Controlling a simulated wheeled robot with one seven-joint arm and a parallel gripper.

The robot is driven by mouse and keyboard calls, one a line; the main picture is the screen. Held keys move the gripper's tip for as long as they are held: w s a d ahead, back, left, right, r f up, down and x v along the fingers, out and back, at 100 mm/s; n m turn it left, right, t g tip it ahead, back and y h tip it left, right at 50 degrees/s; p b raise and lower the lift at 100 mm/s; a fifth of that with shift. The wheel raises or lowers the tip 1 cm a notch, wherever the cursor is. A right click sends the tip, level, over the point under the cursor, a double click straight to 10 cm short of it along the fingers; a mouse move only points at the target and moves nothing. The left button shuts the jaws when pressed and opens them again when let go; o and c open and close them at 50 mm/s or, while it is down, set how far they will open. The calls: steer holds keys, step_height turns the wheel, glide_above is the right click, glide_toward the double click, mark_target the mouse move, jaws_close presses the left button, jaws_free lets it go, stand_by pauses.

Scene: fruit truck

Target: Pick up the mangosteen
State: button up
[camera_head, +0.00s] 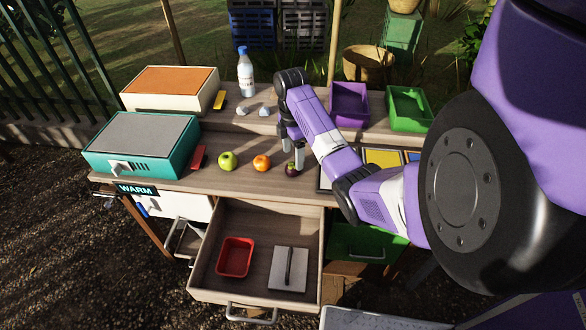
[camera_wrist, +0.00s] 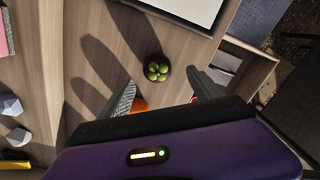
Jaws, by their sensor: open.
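The mangosteen (camera_head: 291,170) is small and dark purple, on the wooden counter to the right of the orange (camera_head: 261,163). In the wrist view the mangosteen (camera_wrist: 157,68) shows its green cap from above. My gripper (camera_head: 292,161) is open, fingers pointing down, just above and behind the mangosteen in the head view. In the wrist view my gripper (camera_wrist: 166,88) has a finger on each side, with the mangosteen lying beyond the fingertips. Nothing is between the fingers that I can make out. The orange (camera_wrist: 139,106) is partly hidden behind the left finger and gripper body.
A green apple (camera_head: 228,161) sits left of the orange. A teal appliance (camera_head: 140,146) stands at the left. An open drawer (camera_head: 256,285) juts out below, holding a red tray (camera_head: 235,257). A flat framed panel (camera_wrist: 190,10) lies near the mangosteen.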

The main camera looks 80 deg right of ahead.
mark_target(292, 165)
step_height(292, 165, down, 6)
steer(key=shift+w+d+r+p, duration=0.1)
steer(key=shift+w+r+p, duration=0.05)
steer(key=shift+p, duration=0.35)
steer(key=c, duration=1.5)
jaws_close()
steer(key=shift+r, duration=0.1)
